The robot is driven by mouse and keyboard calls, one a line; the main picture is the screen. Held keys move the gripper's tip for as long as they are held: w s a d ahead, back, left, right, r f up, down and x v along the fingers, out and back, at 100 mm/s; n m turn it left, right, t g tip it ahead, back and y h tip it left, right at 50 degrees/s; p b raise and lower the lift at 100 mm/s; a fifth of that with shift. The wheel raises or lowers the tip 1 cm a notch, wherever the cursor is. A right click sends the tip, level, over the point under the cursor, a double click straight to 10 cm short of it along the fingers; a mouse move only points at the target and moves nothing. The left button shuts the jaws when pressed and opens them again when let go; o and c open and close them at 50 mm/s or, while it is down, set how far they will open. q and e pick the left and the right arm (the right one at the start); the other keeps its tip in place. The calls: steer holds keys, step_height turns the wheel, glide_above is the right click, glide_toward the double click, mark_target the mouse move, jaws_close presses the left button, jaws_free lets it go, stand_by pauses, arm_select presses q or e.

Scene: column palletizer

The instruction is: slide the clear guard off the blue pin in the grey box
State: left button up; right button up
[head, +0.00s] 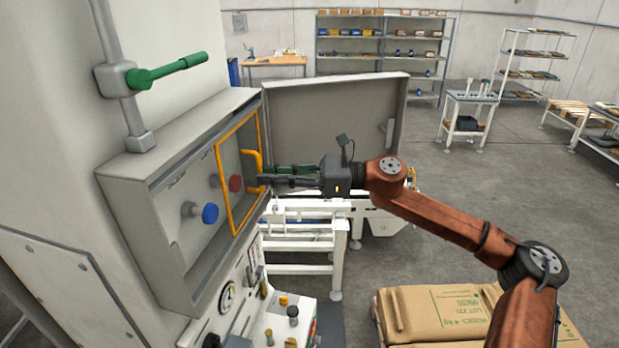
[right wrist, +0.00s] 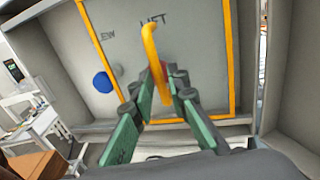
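The clear guard (head: 224,153) is an orange-framed panel with an orange handle (head: 254,160), inside the open grey box (head: 165,165). The blue pin (head: 210,213) stands left of the guard's frame, uncovered; in the right wrist view the blue pin (right wrist: 103,82) is also just outside the frame's left edge (right wrist: 96,40). A red pin (head: 236,184) sits behind the guard. My right gripper (head: 261,181) reaches in from the right. In the right wrist view its green fingers (right wrist: 164,82) close around the orange handle (right wrist: 152,45) from both sides. My left gripper is not in view.
The box's door (head: 335,125) stands open behind my right gripper. A green lever (head: 170,70) sticks out above the box. A control panel with a gauge (head: 227,297) is below. White conveyor framing (head: 300,268) and brown sacks (head: 435,313) lie to the right.

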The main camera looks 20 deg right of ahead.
steer(key=s+r+v, duration=0.1)
steer(key=v, duration=0.9)
steer(key=shift+s, duration=0.2)
steer(key=shift+d+r, duration=0.1)
steer(key=shift+r, duration=0.05)
